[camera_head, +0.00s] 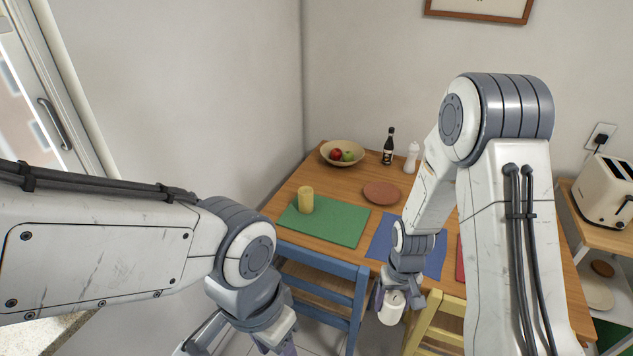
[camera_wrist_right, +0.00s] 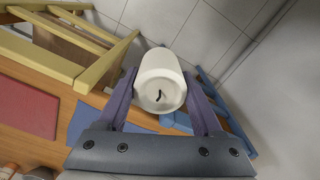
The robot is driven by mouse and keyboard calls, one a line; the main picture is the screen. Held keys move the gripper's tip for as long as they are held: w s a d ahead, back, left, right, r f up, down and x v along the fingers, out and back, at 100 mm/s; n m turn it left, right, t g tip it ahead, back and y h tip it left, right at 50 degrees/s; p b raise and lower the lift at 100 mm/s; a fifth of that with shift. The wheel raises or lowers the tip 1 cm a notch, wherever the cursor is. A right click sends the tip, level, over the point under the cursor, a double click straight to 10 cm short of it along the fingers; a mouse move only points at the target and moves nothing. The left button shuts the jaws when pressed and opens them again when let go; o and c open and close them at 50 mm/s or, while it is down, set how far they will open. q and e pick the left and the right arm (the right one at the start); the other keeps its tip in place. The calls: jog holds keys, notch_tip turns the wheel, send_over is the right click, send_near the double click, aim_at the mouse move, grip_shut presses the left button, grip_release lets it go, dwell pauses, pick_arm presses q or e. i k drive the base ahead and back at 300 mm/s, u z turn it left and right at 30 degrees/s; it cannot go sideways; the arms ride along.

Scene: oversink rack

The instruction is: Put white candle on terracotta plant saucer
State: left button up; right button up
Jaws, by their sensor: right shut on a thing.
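The white candle (camera_head: 392,309) is a short cylinder with a dark wick. My right gripper (camera_head: 391,293) is shut on it and holds it off the table's front edge, in front of the blue mat. In the right wrist view the candle (camera_wrist_right: 160,86) sits between the two purple fingers of my right gripper (camera_wrist_right: 163,95), its wick end facing the camera. The terracotta plant saucer (camera_head: 382,193) lies empty on the table, behind the blue mat. My left gripper (camera_head: 262,348) is low at the bottom of the head view; its fingertips are mostly out of frame.
A yellow cylinder (camera_head: 306,200) stands on the green mat (camera_head: 335,224). A fruit bowl (camera_head: 342,153), dark bottle (camera_head: 389,147) and white shaker (camera_head: 412,158) stand farther back. A blue chair (camera_head: 318,278) and a yellow chair (camera_head: 436,318) stand at the table's front. A toaster (camera_head: 607,190) is at right.

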aim_at(381, 195)
jog(key=u, duration=0.3)
jog(key=i, duration=1.35)
jog(key=z, duration=0.6)
